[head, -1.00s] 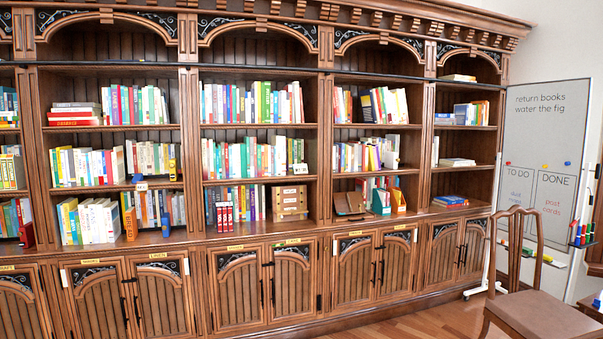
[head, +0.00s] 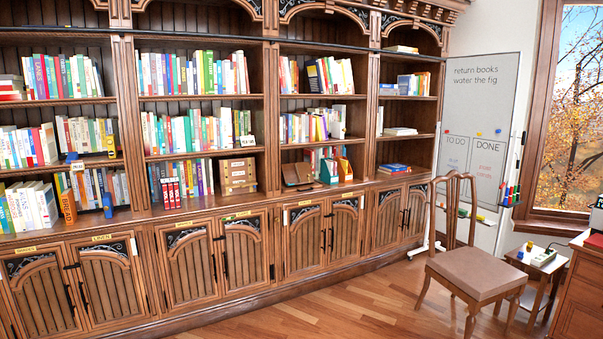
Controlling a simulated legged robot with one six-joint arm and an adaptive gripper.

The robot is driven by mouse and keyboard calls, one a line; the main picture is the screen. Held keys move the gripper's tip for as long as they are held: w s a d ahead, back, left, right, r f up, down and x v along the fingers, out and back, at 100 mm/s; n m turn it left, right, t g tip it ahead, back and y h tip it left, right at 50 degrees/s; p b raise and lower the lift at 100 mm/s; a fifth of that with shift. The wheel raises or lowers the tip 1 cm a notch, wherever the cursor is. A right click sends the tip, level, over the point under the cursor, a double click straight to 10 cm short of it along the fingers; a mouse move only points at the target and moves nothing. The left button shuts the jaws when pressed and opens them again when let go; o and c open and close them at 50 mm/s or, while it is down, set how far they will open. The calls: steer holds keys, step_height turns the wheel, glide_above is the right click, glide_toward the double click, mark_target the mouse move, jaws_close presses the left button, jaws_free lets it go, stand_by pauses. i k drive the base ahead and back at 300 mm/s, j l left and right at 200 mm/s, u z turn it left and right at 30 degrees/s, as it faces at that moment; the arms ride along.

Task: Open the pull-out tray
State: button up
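I cannot pick out a pull-out tray for certain in the head view. A small wooden box with drawer-like fronts (head: 238,175) stands on the bookcase ledge, and its fronts look shut. At the right edge, part of a wooden desk or cabinet (head: 580,290) shows, cut off by the frame; I cannot tell whether it holds a tray. My gripper is not in view.
A tall bookcase (head: 130,190) with lower cupboard doors fills the left and middle. A wooden chair (head: 480,272) stands at the right before a whiteboard (head: 478,130). A small side table (head: 537,263) stands by the window (head: 572,110). Wood floor (head: 330,310) is clear in front of the bookcase.

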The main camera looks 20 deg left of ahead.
mark_target(289, 171)
steer(key=i+j+u, duration=0.35)
steer(key=i, duration=0.15)
steer(key=i+u, duration=0.45)
steer(key=i, duration=2.8)
steer(key=i+z, duration=0.2)
steer(key=i, duration=0.25)
steer(key=i+j+z, duration=0.2)
steer(key=i, duration=0.3)
steer(key=i+j+z, duration=0.2)
steer(key=i, duration=0.25)
steer(key=i+j+z, duration=0.2)
steer(key=i, duration=0.25)
